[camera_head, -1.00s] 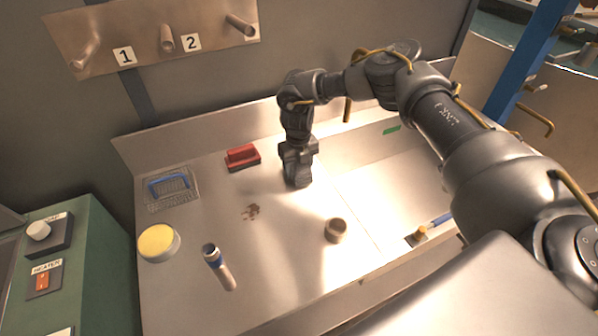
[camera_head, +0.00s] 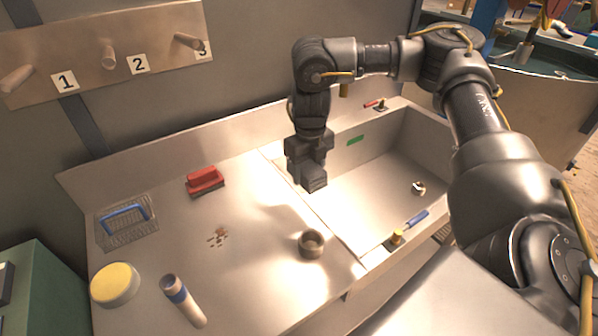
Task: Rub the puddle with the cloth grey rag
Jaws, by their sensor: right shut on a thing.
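The puddle seems to be the small patch of brown spots (camera_head: 217,237) on the steel counter, left of the sink. My right gripper (camera_head: 312,183) points down over the sink's left edge, up and to the right of the patch, apart from it. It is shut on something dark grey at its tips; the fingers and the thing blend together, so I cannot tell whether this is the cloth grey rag. No other grey rag is clearly seen. My left gripper is not in view.
A red brush (camera_head: 205,181), a blue-handled grey scrubber (camera_head: 127,222), a yellow-topped round tub (camera_head: 115,284), a tube (camera_head: 183,300) and a small metal cup (camera_head: 311,244) stand around the patch. The sink (camera_head: 375,185) is at right. Pegs (camera_head: 108,56) stick out from the wall.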

